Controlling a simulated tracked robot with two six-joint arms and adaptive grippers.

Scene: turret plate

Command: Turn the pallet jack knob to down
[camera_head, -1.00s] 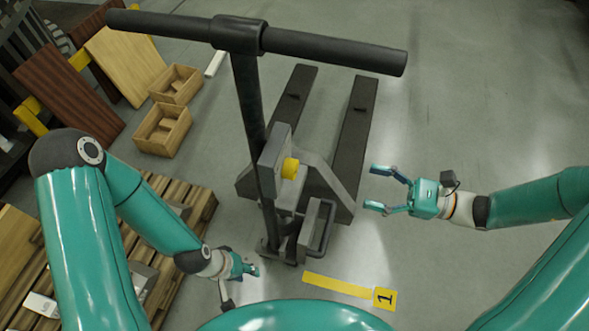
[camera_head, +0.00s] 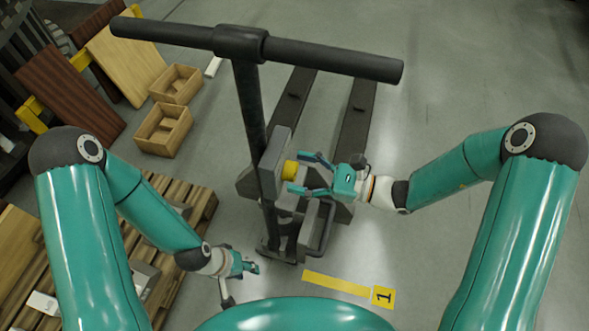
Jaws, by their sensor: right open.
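The pallet jack (camera_head: 252,98) stands in the middle, with a black T-handle across the top and dark forks reaching away. Its yellow knob (camera_head: 290,170) sits on the right side of a grey box (camera_head: 274,152) on the handle column. My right gripper (camera_head: 298,173) is open, coming from the right, with its fingertips on either side of the knob or just short of it; contact is unclear. My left gripper (camera_head: 257,267) hangs low left of the jack's base, over the floor; its finger gap is too small to judge.
A wooden pallet (camera_head: 196,210) lies on the floor at the left. Two wooden boxes (camera_head: 163,133) and leaning boards (camera_head: 70,92) stand behind it. A yellow floor strip (camera_head: 335,284) with a "1" marker (camera_head: 383,297) lies in front of the jack. The floor at the right is clear.

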